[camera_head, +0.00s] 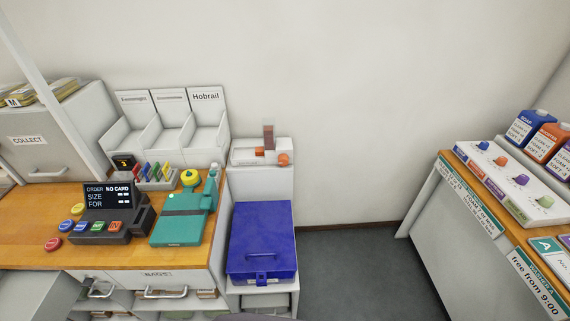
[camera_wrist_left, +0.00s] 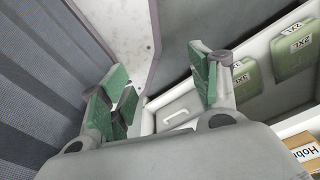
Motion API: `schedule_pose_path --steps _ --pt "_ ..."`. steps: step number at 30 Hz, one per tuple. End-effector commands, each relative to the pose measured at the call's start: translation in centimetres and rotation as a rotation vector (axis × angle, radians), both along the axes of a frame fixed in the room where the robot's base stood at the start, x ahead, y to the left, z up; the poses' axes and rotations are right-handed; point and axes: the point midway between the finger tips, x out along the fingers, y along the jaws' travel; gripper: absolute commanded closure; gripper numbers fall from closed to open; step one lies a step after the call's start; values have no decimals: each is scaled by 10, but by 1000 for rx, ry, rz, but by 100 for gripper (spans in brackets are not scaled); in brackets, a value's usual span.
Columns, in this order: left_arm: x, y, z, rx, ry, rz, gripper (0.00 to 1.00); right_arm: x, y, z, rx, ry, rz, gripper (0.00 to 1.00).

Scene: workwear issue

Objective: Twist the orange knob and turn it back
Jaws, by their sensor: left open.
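An orange knob (camera_head: 500,160) stands in a row between a blue knob (camera_head: 484,145) and a purple knob (camera_head: 521,179) on a pale panel on the right counter. Another orange round part (camera_head: 283,159) is at the front right of a small white unit (camera_head: 242,157) by the back wall; a second, smaller orange part (camera_head: 259,151) sits beside it. My left gripper (camera_wrist_left: 157,88) is open and empty in the left wrist view, its green-padded fingers well apart. No orange knob shows in that view. Neither gripper shows in the head view.
A blue box (camera_head: 262,235) stands below the white unit. Open floor (camera_head: 350,265) separates the counters. Green packs (camera_wrist_left: 293,50) and a white handle (camera_wrist_left: 181,117) lie near my left gripper.

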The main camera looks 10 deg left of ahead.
Motion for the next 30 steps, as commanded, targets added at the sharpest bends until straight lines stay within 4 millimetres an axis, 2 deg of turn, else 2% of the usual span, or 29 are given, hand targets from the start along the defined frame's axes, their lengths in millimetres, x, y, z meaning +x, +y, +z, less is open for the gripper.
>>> schedule_pose_path --steps 8,14,23,30 --pt "29 -5 14 -2 -15 3 38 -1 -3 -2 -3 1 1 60" --pt "62 -12 36 -5 -31 6 38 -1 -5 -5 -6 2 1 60" --pt "112 -20 81 -9 -55 11 38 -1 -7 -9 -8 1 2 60" --pt "146 -26 125 -11 -75 16 38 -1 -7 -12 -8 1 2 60"
